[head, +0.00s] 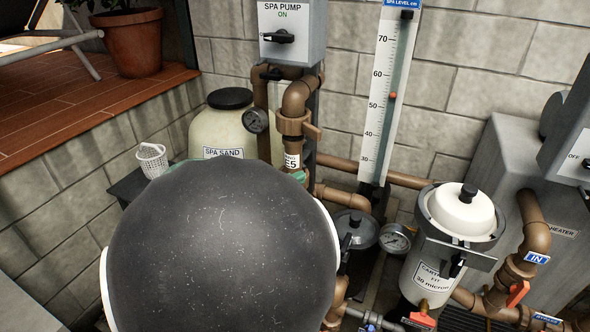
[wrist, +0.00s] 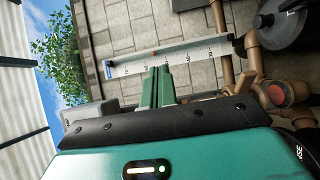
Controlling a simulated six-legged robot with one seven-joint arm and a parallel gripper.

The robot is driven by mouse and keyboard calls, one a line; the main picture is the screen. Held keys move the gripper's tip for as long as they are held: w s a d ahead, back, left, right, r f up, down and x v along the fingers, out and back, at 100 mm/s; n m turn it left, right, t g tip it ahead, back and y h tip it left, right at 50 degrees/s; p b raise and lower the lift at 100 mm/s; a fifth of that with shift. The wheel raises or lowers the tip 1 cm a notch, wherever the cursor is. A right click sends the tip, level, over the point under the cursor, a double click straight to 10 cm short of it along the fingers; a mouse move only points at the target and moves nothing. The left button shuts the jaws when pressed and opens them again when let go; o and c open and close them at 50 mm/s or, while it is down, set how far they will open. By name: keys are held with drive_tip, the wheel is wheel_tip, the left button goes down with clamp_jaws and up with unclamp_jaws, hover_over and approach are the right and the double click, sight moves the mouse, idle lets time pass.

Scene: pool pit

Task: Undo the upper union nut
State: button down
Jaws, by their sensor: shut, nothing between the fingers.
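A brown union nut (head: 293,124) with a short lug on its right sits on the upright pipe below the elbow, under the spa pump switch box. A white tag ending in "5" (head: 292,161) is on the pipe under it. I cannot make out this nut in the wrist view. My gripper (wrist: 158,72) shows two green fingers, shut and empty, pointing towards the wall and level board. In the head view my dark round arm part covers the middle; a green bit beside the pipe below the tag may be my gripper, but I cannot tell.
The spa level board (head: 391,100) stands right of the pipe. A strainer lid (head: 356,229) and cartridge filter (head: 455,240) stand lower right. A white basket (head: 152,160) stands at left.

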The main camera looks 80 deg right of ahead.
drive_tip(key=m+h, duration=0.1)
drive_tip(key=m, duration=3.4)
approach(314, 135)
drive_tip(key=shift+t, duration=0.3)
drive_tip(key=x, duration=0.7)
drive_tip(key=shift+a+r, duration=0.1)
drive_tip(key=shift+r, duration=0.05)
